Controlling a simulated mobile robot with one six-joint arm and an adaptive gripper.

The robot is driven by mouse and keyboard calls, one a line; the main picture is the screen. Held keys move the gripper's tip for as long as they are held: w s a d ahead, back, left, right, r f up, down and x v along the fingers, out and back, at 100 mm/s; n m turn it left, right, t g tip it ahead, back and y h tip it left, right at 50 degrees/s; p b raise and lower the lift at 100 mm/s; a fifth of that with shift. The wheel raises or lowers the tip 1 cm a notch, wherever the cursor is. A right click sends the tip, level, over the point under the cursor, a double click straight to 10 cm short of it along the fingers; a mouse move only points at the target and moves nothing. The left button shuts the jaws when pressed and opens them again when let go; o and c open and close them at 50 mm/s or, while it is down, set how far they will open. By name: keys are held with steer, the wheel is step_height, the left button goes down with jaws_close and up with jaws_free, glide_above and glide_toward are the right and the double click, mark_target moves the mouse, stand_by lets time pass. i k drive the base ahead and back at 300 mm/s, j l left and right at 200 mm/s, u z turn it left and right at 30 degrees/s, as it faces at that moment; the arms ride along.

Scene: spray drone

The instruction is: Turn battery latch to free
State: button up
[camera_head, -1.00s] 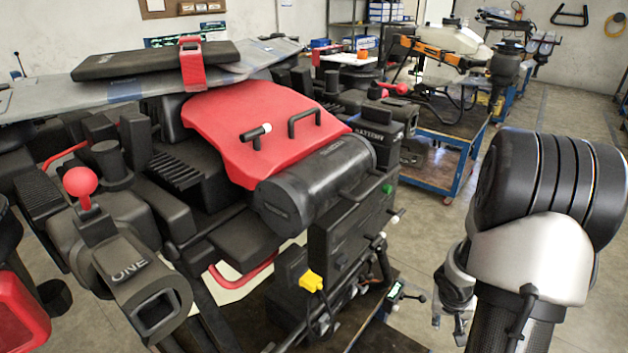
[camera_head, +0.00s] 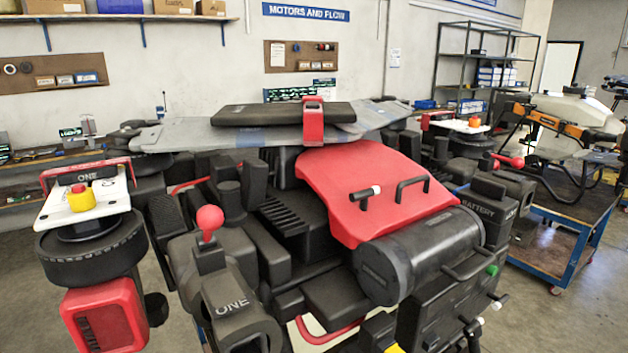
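The spray drone fills the middle, with a red cover (camera_head: 385,190) on its dark body. A dark block marked BATTERY (camera_head: 485,212) is at the right of the body. Below it, a dark panel (camera_head: 440,300) carries a green knob (camera_head: 492,270) and white-tipped levers (camera_head: 499,299). I cannot tell which lever is the battery latch. The lower panel is cut off by the bottom edge. My gripper is not in view.
A black cylinder (camera_head: 420,255) lies across the drone's front. A blue cart (camera_head: 560,250) with another machine stands at right. Bare floor shows between them.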

mark_target(500, 301)
steer(key=k+l+z, duration=0.5)
steer(key=l, duration=0.45)
steer(key=k, duration=0.1)
